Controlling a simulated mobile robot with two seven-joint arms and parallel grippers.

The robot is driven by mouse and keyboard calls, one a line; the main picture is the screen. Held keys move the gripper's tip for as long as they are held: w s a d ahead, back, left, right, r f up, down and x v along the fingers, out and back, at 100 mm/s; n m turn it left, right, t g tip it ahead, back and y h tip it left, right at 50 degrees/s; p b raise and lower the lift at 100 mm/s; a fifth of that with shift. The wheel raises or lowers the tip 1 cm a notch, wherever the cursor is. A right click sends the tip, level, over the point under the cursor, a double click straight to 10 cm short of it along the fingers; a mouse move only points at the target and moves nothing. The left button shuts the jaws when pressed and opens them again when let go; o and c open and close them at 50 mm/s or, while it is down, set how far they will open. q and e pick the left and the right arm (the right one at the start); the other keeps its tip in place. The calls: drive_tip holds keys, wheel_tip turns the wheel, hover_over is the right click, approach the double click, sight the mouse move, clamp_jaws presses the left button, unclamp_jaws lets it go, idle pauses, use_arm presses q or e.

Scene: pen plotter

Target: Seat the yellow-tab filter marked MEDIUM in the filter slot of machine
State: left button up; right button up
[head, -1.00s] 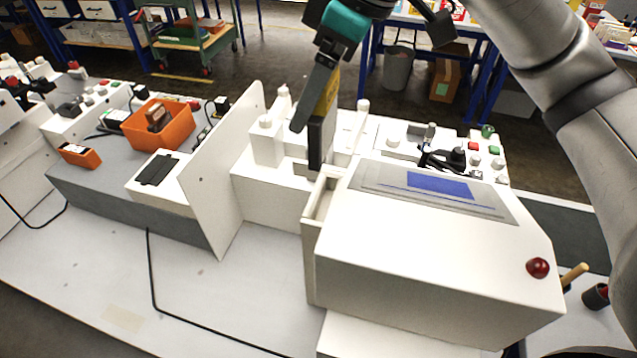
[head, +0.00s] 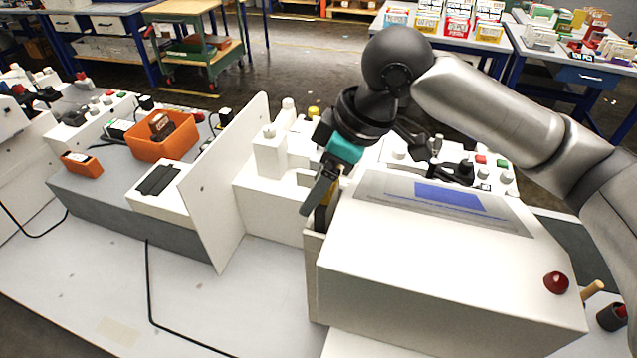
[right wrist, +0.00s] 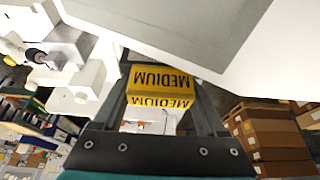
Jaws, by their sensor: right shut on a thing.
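The yellow-tab filter (right wrist: 160,80) marked MEDIUM is between the fingers of my right gripper (right wrist: 165,95) in the right wrist view; its lettering appears upside down. In the head view my right gripper (head: 322,200) points down at the left end of the white machine (head: 440,270), at the filter slot (head: 313,245). A sliver of the yellow tab (head: 322,217) shows beside the finger. My left gripper is not in view.
A white upright panel (head: 232,185) stands left of the slot. An orange bin (head: 162,137) sits on the grey unit farther left. A red button (head: 556,283) is at the machine's right. The white surface (head: 180,300) in front is mostly clear.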

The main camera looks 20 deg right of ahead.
drive_tip(key=o, duration=1.3)
drive_tip(key=p+v, duration=0.1)
drive_tip(key=v, duration=1.1)
drive_tip(key=shift+p, duration=0.4)
drive_tip(key=shift+r, duration=0.1)
